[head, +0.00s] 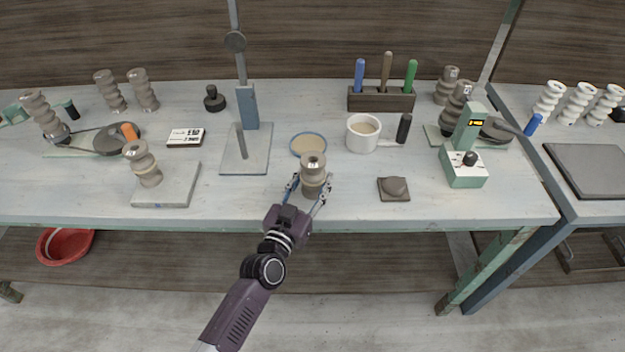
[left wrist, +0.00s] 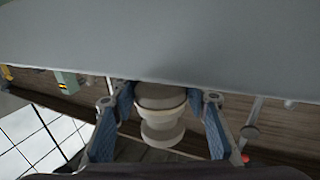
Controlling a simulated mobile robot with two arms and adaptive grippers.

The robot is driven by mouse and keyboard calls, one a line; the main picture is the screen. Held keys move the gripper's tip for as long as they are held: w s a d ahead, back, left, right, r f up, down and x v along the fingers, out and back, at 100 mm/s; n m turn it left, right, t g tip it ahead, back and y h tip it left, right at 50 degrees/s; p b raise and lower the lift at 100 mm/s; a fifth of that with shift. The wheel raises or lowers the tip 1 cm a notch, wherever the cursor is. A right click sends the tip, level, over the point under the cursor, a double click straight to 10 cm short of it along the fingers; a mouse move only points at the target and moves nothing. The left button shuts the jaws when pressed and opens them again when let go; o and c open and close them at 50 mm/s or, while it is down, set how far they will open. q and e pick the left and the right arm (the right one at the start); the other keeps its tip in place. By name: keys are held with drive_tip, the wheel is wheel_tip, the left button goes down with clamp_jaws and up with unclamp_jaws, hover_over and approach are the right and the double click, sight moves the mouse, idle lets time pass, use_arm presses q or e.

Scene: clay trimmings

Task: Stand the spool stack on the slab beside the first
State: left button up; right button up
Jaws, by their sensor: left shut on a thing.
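My left gripper (head: 308,192) is shut on a grey-brown spool stack (head: 313,168) near the front edge of the workbench, in the middle of the head view. The stack looks about upright; I cannot tell whether its base touches the bench. In the left wrist view the spool stack (left wrist: 161,112) sits between the two blue finger pads of the left gripper (left wrist: 168,120). The slab (head: 180,190) lies on the bench to the left, well away from the gripper. A first spool stack (head: 146,168) stands on its left part. The slab's right part is bare. My right gripper is not in view.
A metal stand with a flat base (head: 236,160) lies between the slab and my gripper. A round tan disc (head: 308,145) and a white mug (head: 362,140) are behind the held stack. A brown lump on a square plate (head: 394,187) is to the right.

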use_arm(q)
drive_tip(key=shift+s, duration=0.15)
drive_tip(key=o, duration=1.3)
drive_tip(key=shift+f, duration=0.15)
drive_tip(key=shift+o, duration=0.2)
